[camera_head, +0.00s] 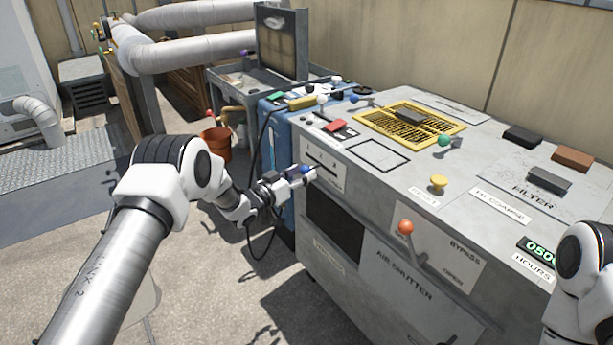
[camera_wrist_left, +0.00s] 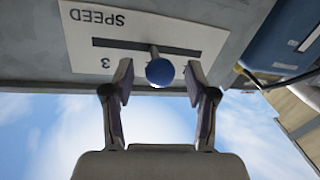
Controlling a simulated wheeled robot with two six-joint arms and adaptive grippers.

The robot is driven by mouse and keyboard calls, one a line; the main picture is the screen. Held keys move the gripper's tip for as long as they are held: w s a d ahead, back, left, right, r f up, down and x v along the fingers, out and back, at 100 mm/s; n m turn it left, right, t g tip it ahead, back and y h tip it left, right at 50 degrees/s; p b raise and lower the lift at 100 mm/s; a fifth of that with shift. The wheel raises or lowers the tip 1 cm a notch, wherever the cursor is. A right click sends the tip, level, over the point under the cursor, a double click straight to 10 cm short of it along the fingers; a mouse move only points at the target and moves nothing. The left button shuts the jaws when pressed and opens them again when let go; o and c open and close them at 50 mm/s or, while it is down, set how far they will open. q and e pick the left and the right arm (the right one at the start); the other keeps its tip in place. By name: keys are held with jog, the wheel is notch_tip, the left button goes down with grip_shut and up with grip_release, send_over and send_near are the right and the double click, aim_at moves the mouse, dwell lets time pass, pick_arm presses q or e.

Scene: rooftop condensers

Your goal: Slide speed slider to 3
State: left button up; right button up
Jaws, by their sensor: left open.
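The speed slider has a round blue knob (camera_wrist_left: 159,72) on a short stem. The stem comes out of a dark slot in a white SPEED plate (camera_wrist_left: 140,24) on the grey cabinet's front face. In the left wrist view the plate appears upside down, with the figure 3 to the left of the knob. The knob stands about midway along the slot. My left gripper (camera_wrist_left: 160,80) is open, with one finger on each side of the knob and small gaps showing. In the head view my left gripper (camera_head: 304,175) is at the plate (camera_head: 322,168). My right gripper is out of view.
The cabinet top holds a green-knobbed lever (camera_head: 444,140), a yellow button (camera_head: 438,182) and a yellow grille (camera_head: 425,128). An orange-knobbed bypass lever (camera_head: 406,227) is on the front. A blue unit (camera_head: 275,150) with a black cable stands left of the cabinet.

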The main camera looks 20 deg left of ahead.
pick_arm(q)
jog(key=shift+x, duration=1.05)
jog(key=shift+a, duration=0.1)
grip_shut()
jog(key=s+d+p, duration=0.1)
jog(key=d, duration=0.1)
jog(key=s+d+p, duration=0.1)
jog(key=s+d, duration=0.1)
jog(key=shift+s+d+r+p, duration=0.1)
jog(key=shift+s+d+p, duration=0.25)
jog(key=shift+d+p, duration=0.05)
jog(key=shift+s+d, duration=0.15)
jog(key=shift+f, duration=0.3)
grip_release()
jog(key=shift+d+r, duration=0.15)
